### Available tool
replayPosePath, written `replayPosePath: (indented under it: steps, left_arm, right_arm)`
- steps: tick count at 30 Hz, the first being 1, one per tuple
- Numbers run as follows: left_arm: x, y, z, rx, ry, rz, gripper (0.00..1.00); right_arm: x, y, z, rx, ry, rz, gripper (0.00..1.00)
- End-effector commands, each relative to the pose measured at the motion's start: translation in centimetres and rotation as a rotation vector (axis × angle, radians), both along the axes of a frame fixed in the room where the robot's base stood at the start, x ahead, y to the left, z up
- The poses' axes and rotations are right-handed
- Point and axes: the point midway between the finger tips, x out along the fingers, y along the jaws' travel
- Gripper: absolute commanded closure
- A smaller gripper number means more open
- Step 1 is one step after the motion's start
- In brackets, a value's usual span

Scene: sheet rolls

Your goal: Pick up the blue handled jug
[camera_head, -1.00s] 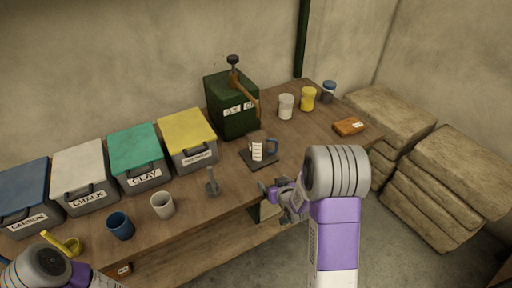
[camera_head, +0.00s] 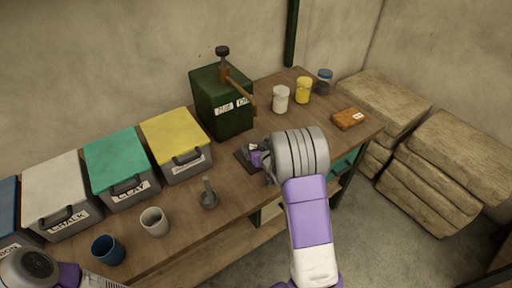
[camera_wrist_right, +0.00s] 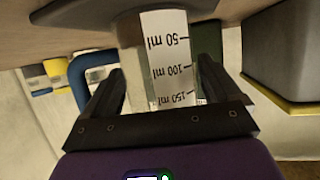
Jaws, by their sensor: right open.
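The jug fills the middle of the right wrist view, a pale body with a white measuring label (camera_wrist_right: 168,50) that appears upside down. Its blue handle (camera_wrist_right: 82,78) is at the left, outside the fingers. My right gripper (camera_wrist_right: 163,75) is open, with a finger on each side of the jug's body; firm contact is not clear. In the head view my right gripper (camera_head: 259,157) is at the dark pad (camera_head: 243,161), and my wrist hides most of the jug. My left arm (camera_head: 35,268) shows at the lower left; its gripper is out of view.
The green box with a lever (camera_head: 222,105) stands close behind the pad. A grey pestle-like tool (camera_head: 208,197), a white cup (camera_head: 154,221) and a blue cup (camera_head: 108,250) are left. White (camera_head: 281,100) and yellow (camera_head: 303,90) jars and an orange block (camera_head: 348,119) are right.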

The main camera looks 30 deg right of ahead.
Motion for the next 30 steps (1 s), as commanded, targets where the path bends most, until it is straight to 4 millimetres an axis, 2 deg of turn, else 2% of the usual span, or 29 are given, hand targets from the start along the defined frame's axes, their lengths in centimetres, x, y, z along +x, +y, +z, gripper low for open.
replayPosePath:
  steps: [9, 18, 26, 30]
  left_arm:
    - [0.0, 0.0, -0.1, 0.000, 0.000, 0.000, 1.00]
    - [0.0, 0.0, -0.1, 0.000, 0.000, 0.000, 1.00]
    - [0.0, 0.0, 0.0, 0.000, 0.000, 0.000, 1.00]
    - [0.0, 0.0, 0.5, 0.000, 0.000, 0.000, 1.00]
  right_arm:
    - [0.6, -0.1, -0.3, 0.001, 0.001, -0.001, 0.10]
    - [0.6, -0.1, -0.2, 0.001, 0.000, 0.000, 0.52]
    - [0.6, -0.1, -0.1, 0.001, -0.001, 0.000, 0.52]
    - [0.6, -0.1, 0.8, 0.001, -0.002, 0.000, 0.52]
